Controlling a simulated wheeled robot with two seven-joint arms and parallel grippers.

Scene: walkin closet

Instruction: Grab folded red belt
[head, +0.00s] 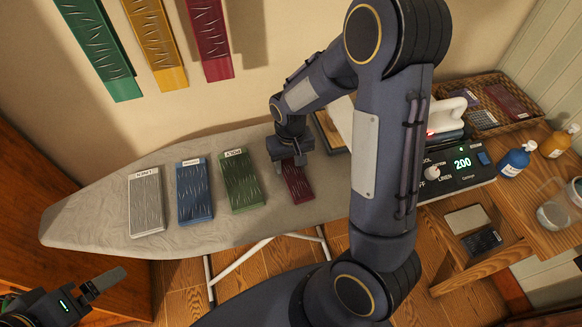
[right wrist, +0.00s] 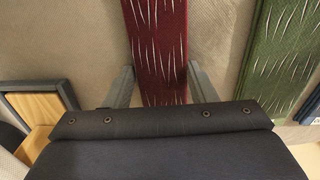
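The folded red belt (head: 298,184) is a dark red strip with pale slashes, lying on the ironing board (head: 100,205) at the right end of a row. My right gripper (head: 291,166) is directly over its far part. In the right wrist view the belt (right wrist: 160,40) runs between my two fingers, with a gap on each side. My right gripper (right wrist: 161,88) is open; its palm hides the belt's near end in that view. My left gripper (head: 85,290) is at the lower left, away from the board; its finger opening is unclear.
Grey (head: 147,200), blue (head: 194,190) and green (head: 241,181) folded pieces lie left of the belt. Green, yellow and red strips hang on the wall. An iron (head: 447,115), control panel (head: 459,163), basket (head: 500,100) and bottles (head: 516,158) stand at the right.

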